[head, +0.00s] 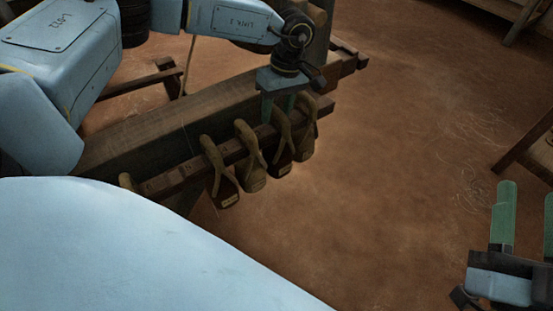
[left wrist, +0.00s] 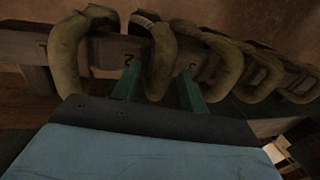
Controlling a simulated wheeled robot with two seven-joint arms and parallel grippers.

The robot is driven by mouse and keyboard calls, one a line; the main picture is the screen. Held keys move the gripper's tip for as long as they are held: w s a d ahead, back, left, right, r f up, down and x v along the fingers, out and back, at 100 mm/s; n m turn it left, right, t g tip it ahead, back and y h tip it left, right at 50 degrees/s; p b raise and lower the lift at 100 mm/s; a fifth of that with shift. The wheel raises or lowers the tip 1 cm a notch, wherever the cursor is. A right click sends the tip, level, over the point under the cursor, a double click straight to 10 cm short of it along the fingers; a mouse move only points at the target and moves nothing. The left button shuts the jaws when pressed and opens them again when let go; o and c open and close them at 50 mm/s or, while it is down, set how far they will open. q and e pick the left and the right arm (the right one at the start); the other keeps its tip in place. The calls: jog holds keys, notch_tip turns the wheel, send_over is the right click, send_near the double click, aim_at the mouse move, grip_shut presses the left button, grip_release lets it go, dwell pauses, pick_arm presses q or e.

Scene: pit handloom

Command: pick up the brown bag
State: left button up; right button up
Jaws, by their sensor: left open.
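Several bags with tan looped straps hang in a row from a dark wooden rail. In the head view, a brown bag (head: 227,194) hangs at the near end, and another dark brown bag (head: 281,158) hangs third along. My left gripper (head: 278,108) is open, pointing down over the rail by the third and fourth bags. In the left wrist view its two green fingers (left wrist: 159,86) stand apart on either side of one strap (left wrist: 160,58), not closed on it. The bag body below is hidden there. My right gripper (head: 526,216) is open and empty at the lower right.
The rail (head: 166,183) runs beside a thick wooden beam (head: 150,137) of the loom. Neighbouring straps hang close to the left gripper. An olive bag (head: 252,178) hangs between the two brown ones. The earthen floor (head: 400,150) to the right is clear.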

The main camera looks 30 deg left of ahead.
pick_arm(q)
jog(key=shift+f, duration=0.3)
jog(key=shift+c, duration=0.2)
grip_shut()
dwell(1.1)
jog(key=shift+r, duration=0.15)
